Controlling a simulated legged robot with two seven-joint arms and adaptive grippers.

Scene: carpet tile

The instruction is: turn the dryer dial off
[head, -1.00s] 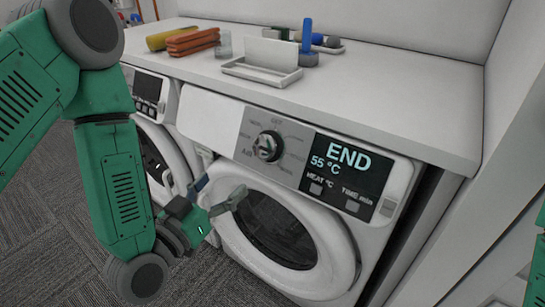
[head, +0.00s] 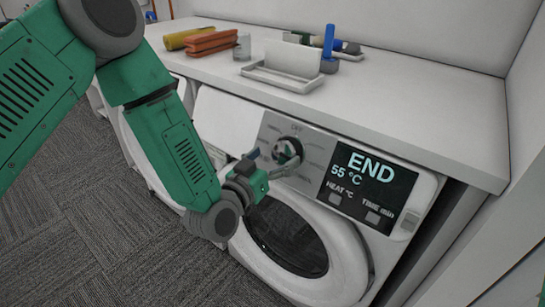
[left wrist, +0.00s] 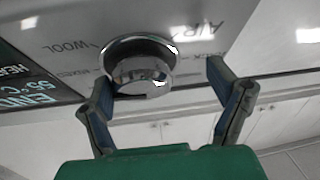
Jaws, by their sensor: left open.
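The dryer dial (head: 288,150) is a round silver knob on the grey panel of the right-hand machine. Beside it the display (head: 368,185) reads END and 55 °C. My left gripper (head: 272,161) is open in front of the dial, with its fingers partly covering it. In the left wrist view, the dial (left wrist: 140,72) lies between the two open fingers (left wrist: 160,78), closer to the left one. A clear gap separates the right finger from it; whether the left finger touches it I cannot tell. My right gripper is not in view.
The round dryer door (head: 300,240) is below the panel. The white countertop (head: 400,115) overhangs the machine and carries a white tray (head: 283,78), orange blocks (head: 212,43), a yellow roll (head: 185,38) and a blue upright tool (head: 328,48). Grey carpet (head: 90,220) lies left.

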